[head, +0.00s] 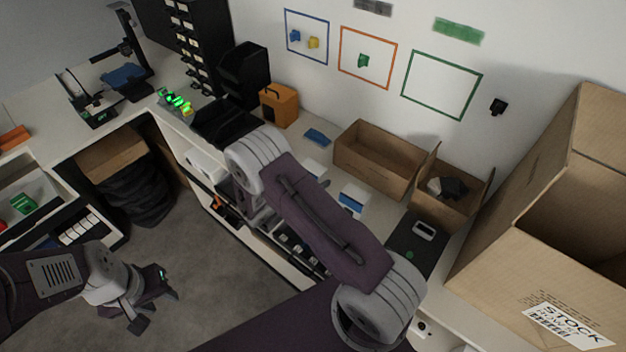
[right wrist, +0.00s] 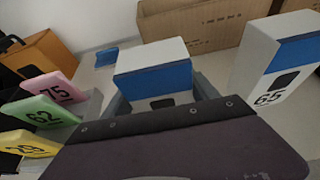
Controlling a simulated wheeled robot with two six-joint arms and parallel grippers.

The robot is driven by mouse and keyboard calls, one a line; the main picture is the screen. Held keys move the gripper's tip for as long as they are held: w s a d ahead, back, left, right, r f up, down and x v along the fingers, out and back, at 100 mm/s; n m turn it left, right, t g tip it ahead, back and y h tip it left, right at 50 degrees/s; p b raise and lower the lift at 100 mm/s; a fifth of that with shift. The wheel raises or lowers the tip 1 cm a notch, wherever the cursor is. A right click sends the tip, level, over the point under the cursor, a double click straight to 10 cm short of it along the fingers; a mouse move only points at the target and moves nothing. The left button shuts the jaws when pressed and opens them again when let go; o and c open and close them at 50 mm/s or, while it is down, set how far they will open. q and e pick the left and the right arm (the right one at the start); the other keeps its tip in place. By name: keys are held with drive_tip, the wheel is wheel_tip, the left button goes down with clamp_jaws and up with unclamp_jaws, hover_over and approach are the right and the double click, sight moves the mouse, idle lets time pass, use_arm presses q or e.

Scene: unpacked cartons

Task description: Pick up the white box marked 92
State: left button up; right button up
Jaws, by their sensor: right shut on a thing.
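In the right wrist view a white box with a blue band and a dark patch (right wrist: 153,72) stands between the fingers of my right gripper (right wrist: 162,98). The gripper is shut on it; no number shows on the faces I see. Another white and blue box, marked 65 (right wrist: 268,70), stands apart to its right. I cannot read 92 anywhere. In the head view my right arm covers its own gripper. My left gripper (head: 154,306) is open and empty, low over the floor at the left.
Pink 75 (right wrist: 55,88), green 62 (right wrist: 40,113) and yellow 29 (right wrist: 30,145) pieces stand left of the held box.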

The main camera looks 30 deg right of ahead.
sight(313, 168)
drive_tip(key=shift+r, duration=0.1)
wheel_tip(313, 168, up, 10)
drive_tip(key=shift+f+b, duration=0.1)
drive_tip(key=shift+b, duration=0.2)
